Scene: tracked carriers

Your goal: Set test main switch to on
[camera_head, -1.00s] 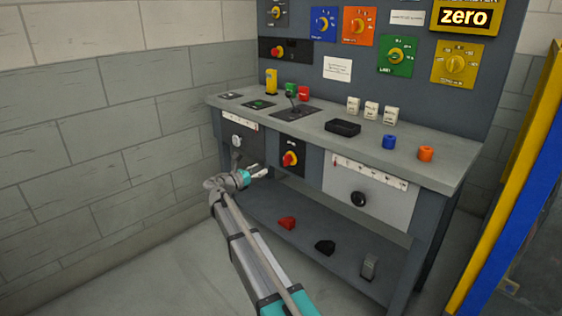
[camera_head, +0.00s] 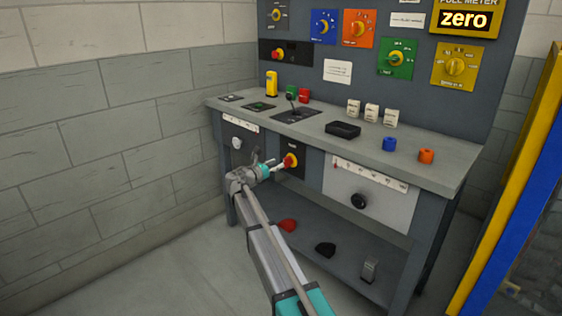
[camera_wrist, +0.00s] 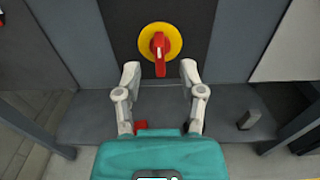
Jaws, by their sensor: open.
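A rotary switch with a red handle on a yellow disc (camera_head: 290,161) sits on a black plate under the front edge of the bench. In the wrist view, the red handle (camera_wrist: 160,54) points straight down. My gripper (camera_head: 276,166) is in front of this switch, at its left in the head view. In the wrist view, my gripper (camera_wrist: 160,72) is open, with one finger on each side of the handle's lower end. I cannot tell whether the fingers touch it. A similar red and yellow switch (camera_head: 278,55) is on the back panel. Their labels are too small to read.
The bench top (camera_head: 300,132) carries buttons, a joystick and several small blocks. A lower shelf (camera_head: 300,248) holds red, black and grey pieces. A drawer-like panel with a black knob (camera_head: 359,201) is right of the switch. A yellow and blue post (camera_head: 505,190) stands at right.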

